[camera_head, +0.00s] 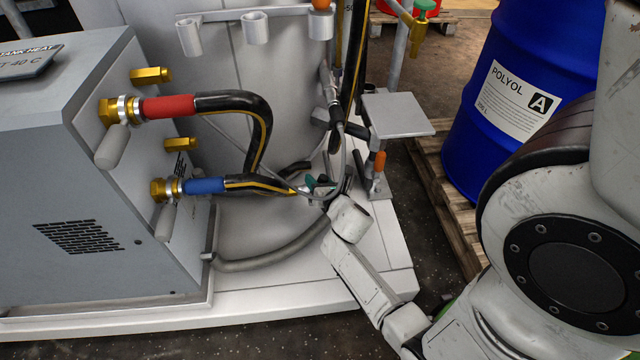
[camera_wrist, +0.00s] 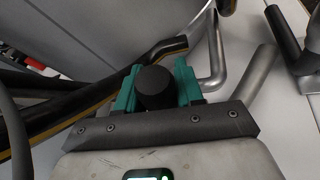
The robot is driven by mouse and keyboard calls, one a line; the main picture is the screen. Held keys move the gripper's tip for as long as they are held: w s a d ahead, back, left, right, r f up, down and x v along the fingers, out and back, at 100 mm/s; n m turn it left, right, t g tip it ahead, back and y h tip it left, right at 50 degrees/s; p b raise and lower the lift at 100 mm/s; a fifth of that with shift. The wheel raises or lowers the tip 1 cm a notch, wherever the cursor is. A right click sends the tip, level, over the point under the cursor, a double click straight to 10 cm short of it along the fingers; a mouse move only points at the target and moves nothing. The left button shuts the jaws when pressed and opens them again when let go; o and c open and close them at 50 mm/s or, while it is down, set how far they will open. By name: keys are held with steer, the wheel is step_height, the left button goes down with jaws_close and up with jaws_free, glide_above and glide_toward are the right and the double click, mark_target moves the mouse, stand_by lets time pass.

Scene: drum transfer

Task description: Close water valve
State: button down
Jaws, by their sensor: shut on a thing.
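My gripper (camera_head: 316,184) is low beside the white tank, close to the blue-collared hose. In the wrist view its teal fingers (camera_wrist: 155,88) are shut on a black round knob (camera_wrist: 153,82), one finger on each side. The knob looks like a valve handle; the valve body behind it is hidden by the knob and fingers, so I cannot tell whether it is open or closed. In the head view hoses and my wrist hide the knob.
A black hose with a yellow stripe (camera_wrist: 105,92) runs close left of the fingers. Bent metal pipes (camera_wrist: 257,75) stand close right. The grey heater unit (camera_head: 80,190) is at left. A small grey plate stand (camera_head: 398,114) and a blue drum (camera_head: 525,60) are at right.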

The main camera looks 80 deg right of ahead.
steer(key=shift+w+a+n+g, duration=0.3)
steer(key=shift+w+n+g, duration=0.15)
steer(key=shift+w+n, duration=0.15)
steer(key=shift+w+a+n+g, duration=0.25)
steer(key=shift+w+n+g, duration=0.25)
steer(key=shift+n, duration=0.2)
steer(key=c, duration=0.8)
jaws_free()
steer(key=shift+p, duration=0.3)
steer(key=p+v, duration=0.2)
steer(key=v, duration=0.8)
steer(key=shift+s+a, duration=0.15)
steer(key=shift+a, duration=0.2)
